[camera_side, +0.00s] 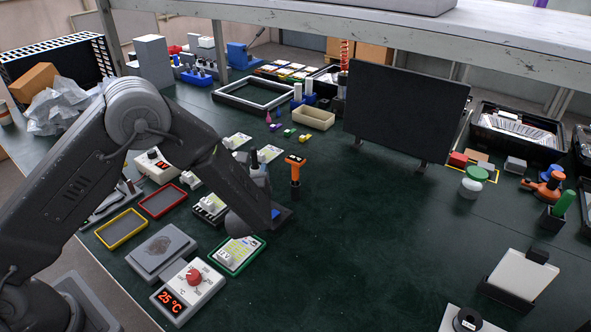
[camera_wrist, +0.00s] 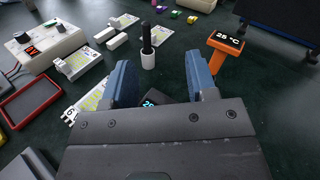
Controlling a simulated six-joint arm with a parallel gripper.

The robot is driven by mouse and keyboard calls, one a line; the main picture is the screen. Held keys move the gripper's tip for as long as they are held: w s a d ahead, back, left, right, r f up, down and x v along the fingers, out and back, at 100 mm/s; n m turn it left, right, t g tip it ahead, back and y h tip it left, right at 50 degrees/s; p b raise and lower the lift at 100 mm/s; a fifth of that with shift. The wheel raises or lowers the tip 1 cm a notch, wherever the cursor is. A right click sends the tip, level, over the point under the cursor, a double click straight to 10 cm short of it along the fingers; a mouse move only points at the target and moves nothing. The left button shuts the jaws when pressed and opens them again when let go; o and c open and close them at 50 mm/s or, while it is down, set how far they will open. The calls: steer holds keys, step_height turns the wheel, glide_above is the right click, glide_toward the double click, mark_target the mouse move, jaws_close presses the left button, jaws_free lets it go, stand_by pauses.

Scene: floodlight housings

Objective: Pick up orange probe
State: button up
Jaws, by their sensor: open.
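The orange probe (camera_side: 295,168) stands upright on the dark green table, with a dark display on its head. In the wrist view the orange probe (camera_wrist: 226,52) reads 25 °C and stands beyond and to the right of my right finger. My gripper (camera_wrist: 162,78) is open, its two blue fingers apart, with no probe between them. In the side view my gripper (camera_side: 259,180) is left of the probe and apart from it, partly hidden by my arm. The probe's foot is partly out of sight in the wrist view.
A dark device with a blue-lit display (camera_wrist: 152,99) lies below the fingers. A black-tipped rod in a white holder (camera_wrist: 148,58) stands beyond them. A large black panel (camera_side: 405,112) stands behind the probe.

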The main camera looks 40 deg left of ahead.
mark_target(294, 175)
steer(key=w+d+f+m+t+h, duration=0.1)
steer(key=d+f+m, duration=0.1)
steer(key=d+f+m+t+h, duration=0.1)
steer(key=d+f+m+h, duration=0.1)
steer(key=f, duration=0.1)
steer(key=w+d+f+m+h, duration=0.1)
steer(key=d+f+m+h, duration=0.1)
steer(key=shift+w+f+t, duration=0.15)
steer(key=shift+w+t, duration=0.2)
steer(key=shift+t, duration=0.05)
steer(key=x, duration=1.3)
steer(key=shift+w+f, duration=0.15)
steer(key=shift+w, duration=0.1)
jaws_close()
